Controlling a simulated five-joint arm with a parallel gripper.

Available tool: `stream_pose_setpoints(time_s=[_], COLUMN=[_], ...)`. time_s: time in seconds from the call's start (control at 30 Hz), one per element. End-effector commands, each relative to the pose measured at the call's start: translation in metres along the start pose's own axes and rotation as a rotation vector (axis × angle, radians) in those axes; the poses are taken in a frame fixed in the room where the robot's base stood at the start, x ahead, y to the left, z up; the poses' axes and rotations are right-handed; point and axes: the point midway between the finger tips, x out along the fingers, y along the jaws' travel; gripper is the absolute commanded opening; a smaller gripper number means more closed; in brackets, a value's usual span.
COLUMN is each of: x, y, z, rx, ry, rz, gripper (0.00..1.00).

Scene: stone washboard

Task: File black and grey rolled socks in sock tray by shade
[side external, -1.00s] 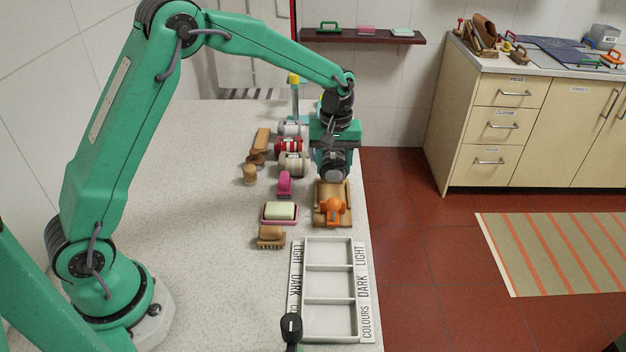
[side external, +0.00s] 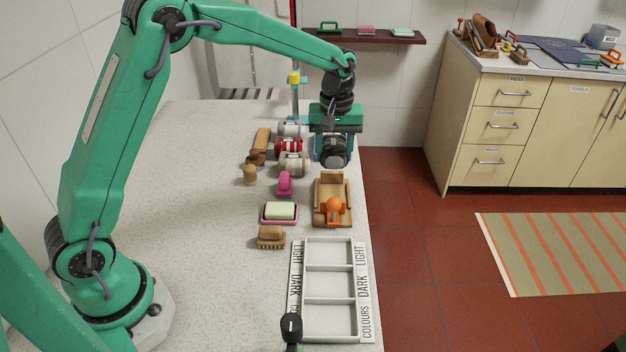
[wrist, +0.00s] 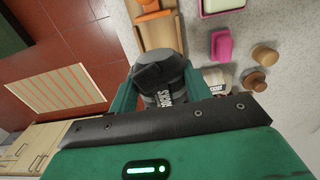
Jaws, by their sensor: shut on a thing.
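My gripper (side external: 333,145) is shut on a dark rolled sock (side external: 334,155), above the far right side of the counter. In the wrist view the sock (wrist: 160,75) sits between the green jaws, with a pale lettered band around it. The sock tray (side external: 296,270) is at the near right, with three compartments in a column marked LIGHT, DARK and COLOURS; all look empty. To the left of my gripper lie a red roll (side external: 288,146), a pale roll (side external: 293,165) and another pale roll (side external: 292,129) behind, partly hidden.
A wooden holder with an orange item (side external: 334,206) stands between my gripper and the tray. A pink item (side external: 285,183), a soap dish (side external: 280,212), a brush (side external: 270,238) and wooden pieces (side external: 250,174) are to the left. The left counter is clear.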

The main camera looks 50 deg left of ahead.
Motion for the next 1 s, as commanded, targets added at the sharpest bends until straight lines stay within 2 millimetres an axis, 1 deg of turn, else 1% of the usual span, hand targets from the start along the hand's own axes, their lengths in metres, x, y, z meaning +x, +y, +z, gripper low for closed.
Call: stream_pose_setpoints(time_s=[0.17, 0.47, 0.73, 0.87, 1.0], x=[-0.011, -0.052, -0.053, -0.054, -0.056], y=[0.001, 0.001, 0.009, 0.012, 0.013], z=[-0.001, -0.001, 0.04, 0.068, 0.104], rx=[0.0, 0.0, 0.222, 0.385, 0.596], ry=[0.002, 0.003, 0.001, 0.001, 0.001], rz=[0.003, 0.004, 0.001, 0.001, 0.001], gripper=[0.26, 0.26, 0.26, 0.26, 0.26])
